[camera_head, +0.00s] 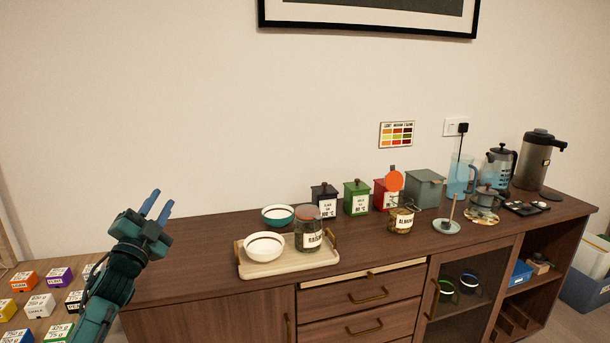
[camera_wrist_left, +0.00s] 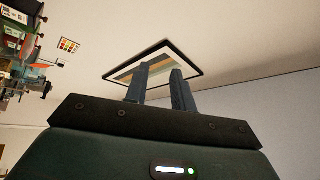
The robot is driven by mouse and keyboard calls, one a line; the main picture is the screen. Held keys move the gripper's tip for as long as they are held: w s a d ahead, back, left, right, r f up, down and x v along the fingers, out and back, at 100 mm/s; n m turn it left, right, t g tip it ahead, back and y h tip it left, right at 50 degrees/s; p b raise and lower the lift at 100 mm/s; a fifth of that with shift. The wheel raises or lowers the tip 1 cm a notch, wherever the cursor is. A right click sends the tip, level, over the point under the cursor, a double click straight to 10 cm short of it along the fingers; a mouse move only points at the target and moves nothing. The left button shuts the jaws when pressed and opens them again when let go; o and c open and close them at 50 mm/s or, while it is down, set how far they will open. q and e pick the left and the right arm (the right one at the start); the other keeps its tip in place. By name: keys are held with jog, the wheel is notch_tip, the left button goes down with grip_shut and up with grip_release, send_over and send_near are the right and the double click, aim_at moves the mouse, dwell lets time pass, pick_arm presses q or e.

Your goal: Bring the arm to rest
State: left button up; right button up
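My left gripper (camera_head: 157,206) is raised at the left of the head view, in front of the bare wall and beside the left end of the wooden sideboard (camera_head: 190,287). Its two blue fingers point up and stand a little apart with nothing between them. In the left wrist view the fingers (camera_wrist_left: 158,84) show a clear gap, with the framed picture and wall behind. My right gripper is in neither view.
A tray (camera_head: 284,267) on the sideboard holds a white bowl (camera_head: 264,247) and a raisin jar (camera_head: 308,236). A teal bowl (camera_head: 278,215), several canisters (camera_head: 357,197) and an almond jar (camera_head: 400,220) stand nearby. Several coloured boxes (camera_head: 40,305) lie at lower left.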

pick_arm(q)
jog(key=w+a+f+n+g+y, duration=0.2)
jog(key=a+f+n+g+y, duration=0.25)
jog(key=f+n, duration=0.55)
jog(key=s+d+f+g+h, duration=0.1)
jog(key=s+d+f, duration=0.3)
jog(key=f, duration=0.2)
jog(key=s+d+f+g, duration=0.2)
jog(key=s+d+f, duration=0.1)
jog(key=s+f, duration=0.15)
jog(key=s+d+f+g+h, duration=0.1)
jog(key=s+d+f, duration=0.3)
jog(key=s, duration=0.6)
jog(key=s+d+f+g+h, duration=0.1)
jog(key=s+d+f, duration=0.4)
jog(key=s, duration=0.6)
jog(key=s+d+f+g+h, duration=0.1)
jog(key=s+d+f, duration=0.4)
jog(key=s, duration=0.5)
jog(key=shift+s+d+f+g+h, duration=0.25)
jog(key=shift+f+g+h, duration=0.1)
jog(key=shift+g, duration=0.4)
